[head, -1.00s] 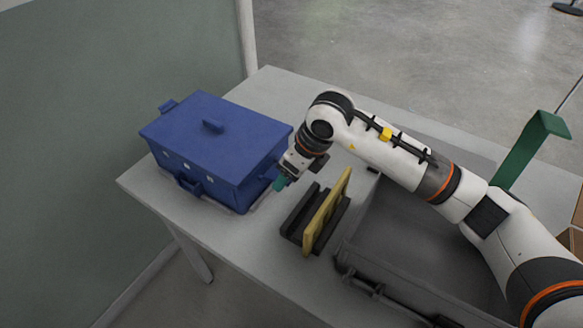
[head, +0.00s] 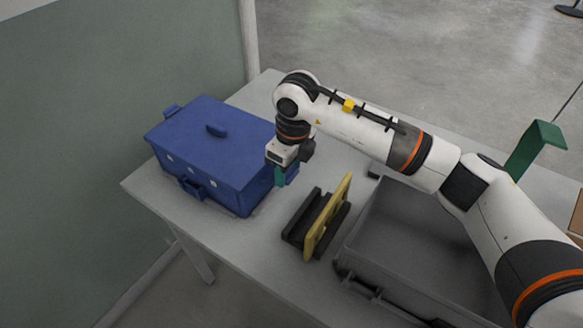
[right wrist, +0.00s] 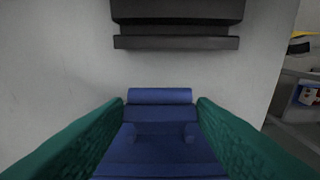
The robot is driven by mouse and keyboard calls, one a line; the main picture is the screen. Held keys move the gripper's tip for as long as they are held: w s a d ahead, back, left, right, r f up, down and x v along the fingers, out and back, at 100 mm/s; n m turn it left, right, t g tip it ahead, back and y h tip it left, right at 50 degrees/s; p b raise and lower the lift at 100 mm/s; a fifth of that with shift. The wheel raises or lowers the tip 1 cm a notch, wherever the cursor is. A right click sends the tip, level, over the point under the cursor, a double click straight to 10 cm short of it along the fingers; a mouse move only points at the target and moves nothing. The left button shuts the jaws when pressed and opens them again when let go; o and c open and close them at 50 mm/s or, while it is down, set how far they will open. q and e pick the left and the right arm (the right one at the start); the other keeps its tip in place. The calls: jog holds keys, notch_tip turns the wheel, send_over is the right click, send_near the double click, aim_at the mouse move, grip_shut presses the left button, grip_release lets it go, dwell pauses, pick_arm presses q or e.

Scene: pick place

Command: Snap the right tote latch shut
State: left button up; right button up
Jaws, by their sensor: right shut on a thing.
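The blue tote (head: 215,140) stands on the table with its lid on. Its right end faces my right gripper (head: 286,176), which points down there with teal fingers. In the right wrist view, the right gripper (right wrist: 160,112) has its fingers on both sides of a blue latch piece (right wrist: 160,97), and it is shut on it. In the head view this latch is hidden behind the gripper, so I cannot tell its angle against the tote. A blue fitting (head: 190,188) shows on the tote's front side. My left gripper is not in view.
A black rack (head: 299,222) with a yellow plate (head: 327,222) stands right of the tote. A large grey bin (head: 345,262) lies further right, under my right arm. A green bracket (head: 536,145) stands at the far right. The table (head: 250,240) is bare at the front.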

aim_at(271, 174)
jog(key=shift+w+a+r+g+h, duration=0.35)
jog(key=shift+g+h, duration=0.25)
jog(key=shift+h, duration=0.2)
jog(key=shift+w+a+r+g+h, duration=0.25)
jog(key=shift+a+g+h, duration=0.15)
jog(key=shift+g+h, duration=0.3)
jog(key=o, duration=1)
jog(key=shift+c, duration=0.2)
jog(key=b+v, duration=0.1)
jog(key=v, duration=1.1)
jog(key=shift+s, duration=0.2)
jog(key=shift+a, duration=0.1)
